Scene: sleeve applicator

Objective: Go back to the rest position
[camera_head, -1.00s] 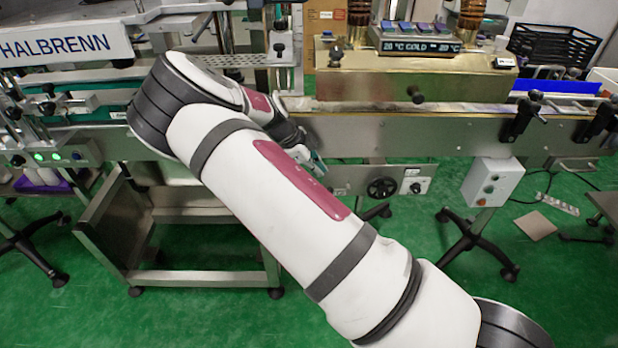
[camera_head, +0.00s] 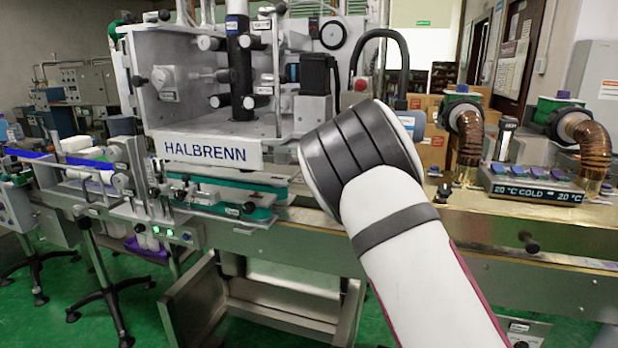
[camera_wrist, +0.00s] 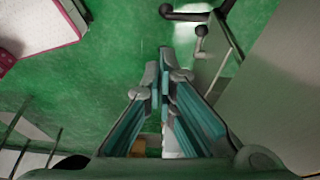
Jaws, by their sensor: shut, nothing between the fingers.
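My gripper (camera_wrist: 165,78) shows in the wrist view with its teal-padded fingers together at the tips and nothing held. It points over the green floor (camera_wrist: 100,75). In the head view my white arm rises from the lower right to a dark-ringed joint in front of the machine; my gripper is hidden there.
The HALBRENN sleeve machine (camera_head: 212,150) stands behind and left of my arm, above a metal conveyor line (camera_head: 300,225). A cold unit with a display (camera_head: 535,190) is at right. Cardboard boxes (camera_head: 432,148) stand behind.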

